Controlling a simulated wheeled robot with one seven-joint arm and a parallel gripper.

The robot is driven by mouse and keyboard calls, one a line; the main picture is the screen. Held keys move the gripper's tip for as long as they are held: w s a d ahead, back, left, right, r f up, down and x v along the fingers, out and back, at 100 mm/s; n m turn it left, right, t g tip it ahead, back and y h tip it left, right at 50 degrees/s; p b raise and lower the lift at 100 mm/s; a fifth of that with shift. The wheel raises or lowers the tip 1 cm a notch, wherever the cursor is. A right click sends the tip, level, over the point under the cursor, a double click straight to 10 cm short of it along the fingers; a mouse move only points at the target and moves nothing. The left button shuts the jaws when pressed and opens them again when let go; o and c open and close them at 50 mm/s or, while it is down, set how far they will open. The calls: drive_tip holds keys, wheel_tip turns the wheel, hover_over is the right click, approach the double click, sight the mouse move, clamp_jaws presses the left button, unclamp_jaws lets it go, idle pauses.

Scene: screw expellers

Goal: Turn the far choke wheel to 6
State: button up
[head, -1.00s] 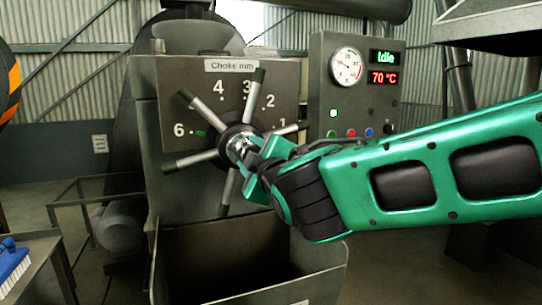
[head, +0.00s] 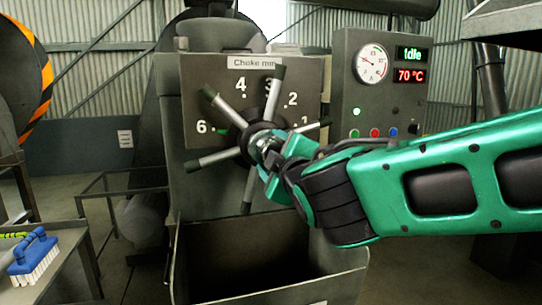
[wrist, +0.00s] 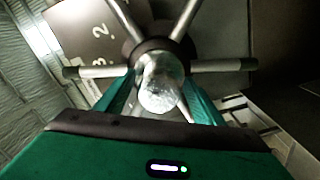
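The choke wheel (head: 243,122) is a dark hub with several grey, black-tipped spokes, on a plate marked "Choke mm". Its green pointer (head: 221,131) lies just right of the number 6 (head: 201,127). Only this one choke wheel shows. My gripper (head: 272,160) is at the wheel's centre, its green fingers on either side of the bright metal hub knob. In the wrist view the knob (wrist: 160,85) sits between the fingers of my gripper (wrist: 160,90), which appear to touch its sides. The spokes fan out beyond it.
A control panel (head: 348,100) with a gauge and displays reading "Idle" and "70 °C" stands right of the wheel. An open bin (head: 265,295) is below. A blue brush (head: 34,252) lies on a table at left. A striped round guard (head: 35,85) stands behind it.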

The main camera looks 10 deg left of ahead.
drive_tip(key=v, duration=1)
drive_tip(key=shift+s+d, duration=0.2)
drive_tip(key=shift+s, duration=0.1)
drive_tip(key=w+d+f+m+g+h, duration=0.1)
drive_tip(key=w+d+f+m+h, duration=0.15)
drive_tip(key=d, duration=0.35)
drive_tip(key=w+d+f+m+g+h, duration=0.1)
drive_tip(key=d+f+m+h, duration=0.1)
drive_tip(key=d+f, duration=0.35)
drive_tip(key=w+d+f+m+g+h, duration=0.1)
drive_tip(key=w+d+f+m+h, duration=0.15)
drive_tip(key=d, duration=0.55)
drive_tip(key=s+d+f+m+g+h, duration=0.2)
drive_tip(key=d+f+m, duration=0.1)
drive_tip(key=d, duration=0.4)
drive_tip(key=s+d+f+m+g+h, duration=0.1)
drive_tip(key=s+d+f+m+g, duration=0.2)
drive_tip(key=d, duration=0.4)
drive_tip(key=s+d+f+m+g, duration=0.5)
drive_tip(key=s+d+f+m, duration=0.15)
drive_tip(key=s+d, duration=0.35)
drive_tip(key=s+f+m+g+y, duration=0.3)
drive_tip(key=s+f+m, duration=0.1)
drive_tip(key=s, duration=1)
drive_tip(key=shift+s+d+f+g, duration=0.2)
drive_tip(key=shift+d+g, duration=0.1)
drive_tip(key=shift+d, duration=0.05)
